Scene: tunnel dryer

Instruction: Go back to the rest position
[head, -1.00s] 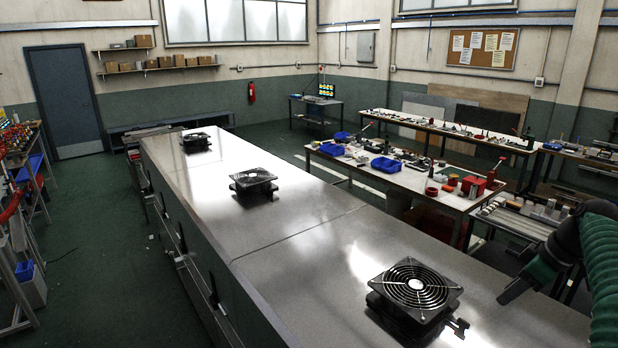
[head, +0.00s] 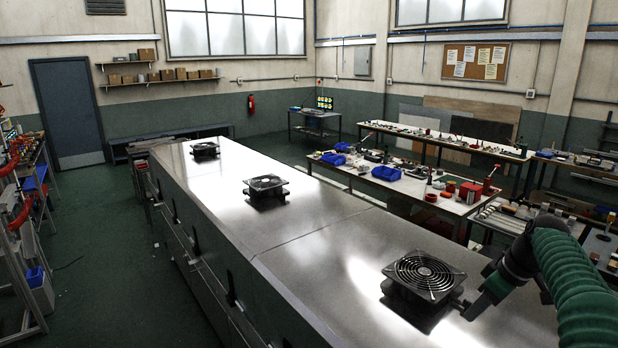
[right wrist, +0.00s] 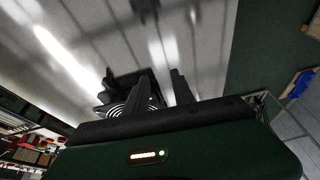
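My right arm comes in from the right edge in the head view. Its gripper (head: 478,304) is over the metal dryer top (head: 330,262), just right of the nearest black fan (head: 425,277). In the right wrist view, two dark fingers (right wrist: 165,92) stand apart with a gap between them, and nothing shows held. Part of the fan (right wrist: 118,108) shows behind the left finger. Whether the gripper touches the fan is not clear. My left gripper is in neither view.
Two more fans, a middle one (head: 266,188) and a far one (head: 205,149), sit along the dryer top. A workbench (head: 452,207) with blue bins and tools stands to the right. Green floor (head: 105,255) is open on the left, beside a rack (head: 22,235).

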